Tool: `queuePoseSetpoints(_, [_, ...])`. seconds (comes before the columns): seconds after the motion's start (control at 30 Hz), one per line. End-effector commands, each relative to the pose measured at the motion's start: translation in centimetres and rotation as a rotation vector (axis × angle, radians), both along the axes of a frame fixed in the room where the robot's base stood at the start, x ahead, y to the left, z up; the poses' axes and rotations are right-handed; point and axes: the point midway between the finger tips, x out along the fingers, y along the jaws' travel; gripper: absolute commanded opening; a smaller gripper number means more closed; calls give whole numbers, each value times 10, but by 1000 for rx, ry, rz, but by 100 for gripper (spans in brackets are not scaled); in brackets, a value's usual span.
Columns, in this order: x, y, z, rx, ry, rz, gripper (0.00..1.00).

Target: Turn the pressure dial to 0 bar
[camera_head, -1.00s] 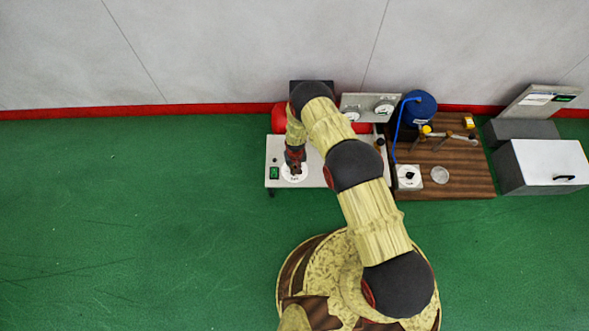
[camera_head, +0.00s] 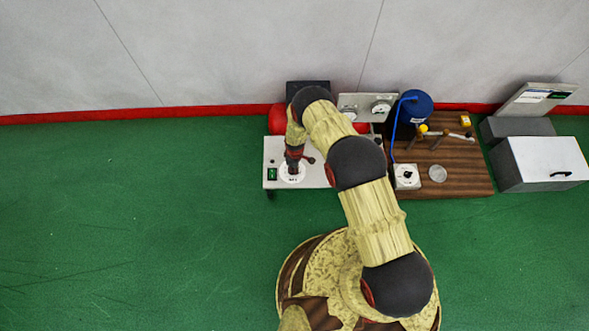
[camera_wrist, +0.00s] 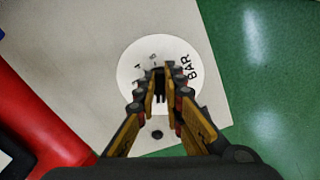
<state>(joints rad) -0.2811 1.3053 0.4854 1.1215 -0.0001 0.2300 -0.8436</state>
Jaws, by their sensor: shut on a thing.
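The pressure dial is a round white disc marked "BAR" (camera_wrist: 128,72) with a few numbers, set on a pale panel. It also shows in the head view as a white disc (camera_head: 292,179) at the front left of the white bench. My gripper (camera_wrist: 161,78) points down over the middle of the dial, its fingers shut on the dark knob (camera_wrist: 161,98) at the centre. The fingers hide most of the knob and part of the scale, so I cannot tell which number it points to. In the head view my gripper (camera_head: 293,168) covers the upper part of the disc.
A green switch (camera_head: 272,174) sits left of the dial. A red tank (camera_head: 277,118) lies behind the panel. To the right, a wooden board (camera_head: 465,180) carries a blue vessel (camera_head: 418,104) and a smaller dial box (camera_head: 407,177). Green floor (camera_head: 130,220) is clear at left.

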Motion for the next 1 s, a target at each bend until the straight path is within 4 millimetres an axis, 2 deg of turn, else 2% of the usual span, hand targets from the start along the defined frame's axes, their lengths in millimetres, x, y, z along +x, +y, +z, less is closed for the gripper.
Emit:
queuePoseSetpoints(0.5, [7, 0, 0, 1, -3, 434, 0])
queuePoseSetpoints(1.0, [9, 0, 1, 0, -3, 598, 0])
